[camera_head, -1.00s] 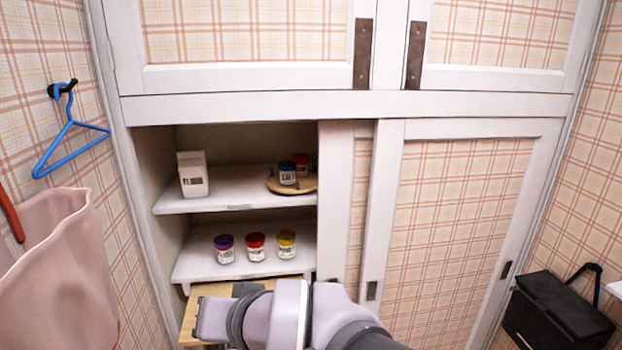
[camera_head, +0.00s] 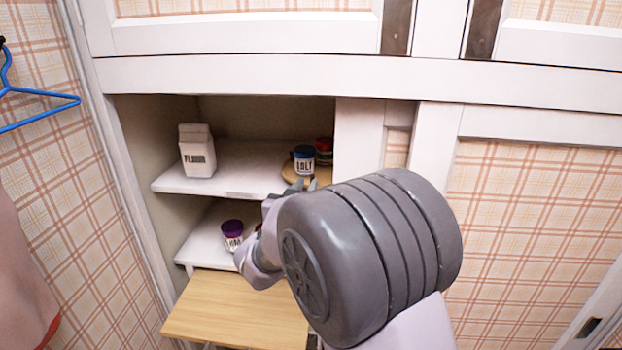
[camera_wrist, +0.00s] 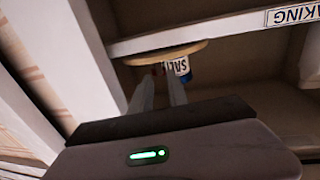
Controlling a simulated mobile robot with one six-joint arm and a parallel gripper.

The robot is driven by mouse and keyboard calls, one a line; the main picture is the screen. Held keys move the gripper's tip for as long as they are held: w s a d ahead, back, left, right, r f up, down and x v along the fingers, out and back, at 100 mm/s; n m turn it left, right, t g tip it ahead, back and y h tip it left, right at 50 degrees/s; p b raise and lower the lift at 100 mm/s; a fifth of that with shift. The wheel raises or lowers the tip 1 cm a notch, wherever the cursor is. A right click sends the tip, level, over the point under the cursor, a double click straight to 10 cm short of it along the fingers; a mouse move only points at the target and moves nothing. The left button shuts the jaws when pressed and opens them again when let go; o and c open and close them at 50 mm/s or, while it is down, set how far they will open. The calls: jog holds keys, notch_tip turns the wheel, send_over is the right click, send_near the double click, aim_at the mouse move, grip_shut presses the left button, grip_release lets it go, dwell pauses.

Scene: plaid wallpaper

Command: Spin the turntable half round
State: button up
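The turntable (camera_head: 290,174) is a round wooden disc on the upper shelf, near the right side of the cupboard opening. A blue-lidded salt jar (camera_head: 304,162) stands on it, with a red-lidded jar (camera_head: 324,151) behind. My gripper (camera_head: 304,186) is just in front of the turntable's near edge, with its fingers apart and nothing seen between them. In the wrist view the gripper (camera_wrist: 160,76) points at the turntable (camera_wrist: 165,52) and the salt jar (camera_wrist: 181,66). I cannot tell whether a fingertip touches the disc. My arm hides part of the disc's front.
A flour carton (camera_head: 197,152) stands left on the upper shelf (camera_head: 232,178). A purple-lidded jar (camera_head: 232,233) is on the lower shelf, with more hidden by my arm. A wooden board (camera_head: 235,310) sits below. The sliding door (camera_head: 362,140) bounds the opening on the right.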

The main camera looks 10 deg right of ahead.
aim_at(312, 178)
jog(key=x, duration=0.5)
jog(key=shift+w+d, duration=0.15)
jog(key=shift+w, duration=0.1)
jog(key=shift+c, duration=0.2)
grip_shut()
jog(key=shift+b, duration=0.45)
dwell(0.5)
